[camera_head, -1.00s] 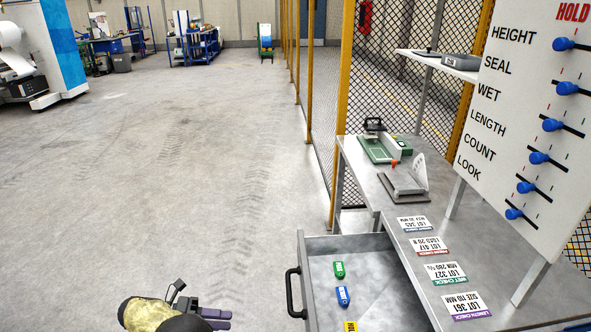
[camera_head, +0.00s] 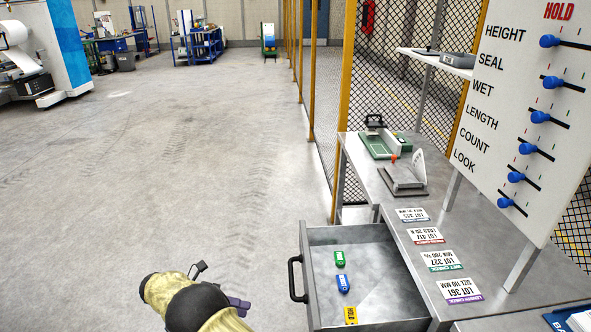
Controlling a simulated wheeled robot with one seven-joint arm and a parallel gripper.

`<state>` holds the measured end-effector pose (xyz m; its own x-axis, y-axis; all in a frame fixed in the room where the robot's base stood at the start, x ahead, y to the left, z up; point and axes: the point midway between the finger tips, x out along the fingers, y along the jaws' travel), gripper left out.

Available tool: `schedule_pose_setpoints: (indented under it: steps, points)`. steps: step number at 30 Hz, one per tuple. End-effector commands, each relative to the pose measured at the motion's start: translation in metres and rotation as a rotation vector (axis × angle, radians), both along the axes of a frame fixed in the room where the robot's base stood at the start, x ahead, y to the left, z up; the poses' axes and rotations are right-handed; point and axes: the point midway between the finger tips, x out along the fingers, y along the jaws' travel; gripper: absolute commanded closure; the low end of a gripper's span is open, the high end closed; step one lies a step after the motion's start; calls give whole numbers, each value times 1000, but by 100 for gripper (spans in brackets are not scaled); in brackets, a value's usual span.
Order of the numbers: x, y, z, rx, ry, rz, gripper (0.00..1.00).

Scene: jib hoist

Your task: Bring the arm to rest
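My arm, in a yellowish cover with a dark joint, shows at the bottom left of the head view. Only a small purple-grey part of my gripper (camera_head: 239,304) shows beside it, over the floor and left of the open drawer (camera_head: 365,240). The arm hides the rest, so I cannot see the fingers or whether they hold anything. The gripper appears apart from the drawer and its black handle (camera_head: 295,280).
In the drawer lie a green tag (camera_head: 340,258), a blue tag (camera_head: 343,284) and a yellow tag (camera_head: 350,315). Several lot cards lie on the metal bench (camera_head: 400,262). A HOLD board (camera_head: 510,110) with blue sliders stands at right. The floor (camera_head: 170,170) at left is clear.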

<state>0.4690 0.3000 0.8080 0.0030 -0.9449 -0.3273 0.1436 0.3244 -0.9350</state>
Motion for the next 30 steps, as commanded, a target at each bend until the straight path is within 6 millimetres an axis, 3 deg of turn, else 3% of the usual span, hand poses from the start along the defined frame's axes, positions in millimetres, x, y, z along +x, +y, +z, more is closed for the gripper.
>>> schedule_pose_setpoints:
  steps: [8,14,23,30]
  points:
    - [19,-49,17,161,-181,-178,68]
    - [24,-104,36,336,-427,-443,68]
    - [4,-173,61,520,-819,-935,68]
    - [-27,-222,82,583,-1149,-1402,68]
